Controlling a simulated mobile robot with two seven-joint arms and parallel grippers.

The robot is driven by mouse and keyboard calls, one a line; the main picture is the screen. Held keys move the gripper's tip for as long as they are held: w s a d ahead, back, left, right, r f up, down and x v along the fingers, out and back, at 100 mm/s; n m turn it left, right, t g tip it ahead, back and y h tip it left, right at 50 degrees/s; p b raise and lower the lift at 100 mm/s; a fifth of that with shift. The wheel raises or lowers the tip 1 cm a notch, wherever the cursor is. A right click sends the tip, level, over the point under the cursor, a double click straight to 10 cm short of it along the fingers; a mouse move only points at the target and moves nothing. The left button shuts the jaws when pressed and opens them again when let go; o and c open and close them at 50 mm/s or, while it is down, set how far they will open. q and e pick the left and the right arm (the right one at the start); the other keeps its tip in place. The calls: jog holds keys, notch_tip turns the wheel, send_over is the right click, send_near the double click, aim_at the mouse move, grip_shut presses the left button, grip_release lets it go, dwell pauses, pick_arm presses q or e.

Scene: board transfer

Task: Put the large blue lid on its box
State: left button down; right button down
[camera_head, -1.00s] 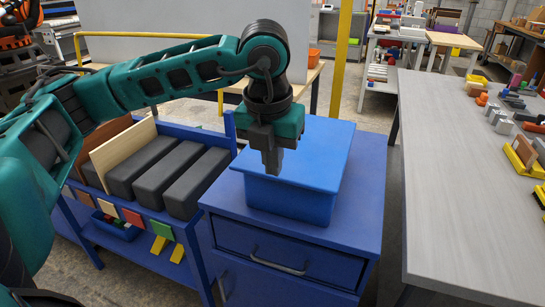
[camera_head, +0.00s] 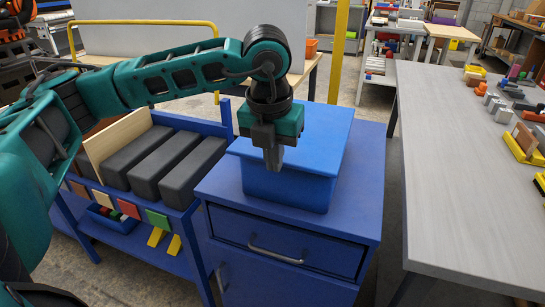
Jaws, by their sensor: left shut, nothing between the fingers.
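The large blue lid (camera_head: 318,139) lies flat over the top of its blue box (camera_head: 288,190), and its rim sticks out past the box walls. The box stands on a blue drawer cabinet (camera_head: 348,222). My left gripper (camera_head: 273,166) points down at the lid's front edge, shut and empty. Its fingertips overlap the lid and box edge in the picture; I cannot tell whether they touch. The gripper and wrist hide the lid's left back part. My right gripper is not in view.
A blue rack (camera_head: 186,213) with several dark grey blocks (camera_head: 190,172) stands left of the cabinet. A grey table (camera_head: 462,170) with small parts along its far right side stands to the right, across a narrow gap. The cabinet's right top is clear.

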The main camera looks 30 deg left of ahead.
pick_arm(q)
jog(key=shift+w+a, duration=0.25)
jog(key=shift+w, duration=0.8)
jog(key=shift+w+a, duration=0.2)
jog(key=shift+w, duration=0.8)
jog(key=shift+s+d+b, duration=0.25)
jog(key=shift+s+b, duration=0.05)
jog(key=shift+s, duration=0.85)
notch_tip(320, 180, up, 7)
jog(key=p, duration=0.4)
jog(key=shift+p, duration=0.3)
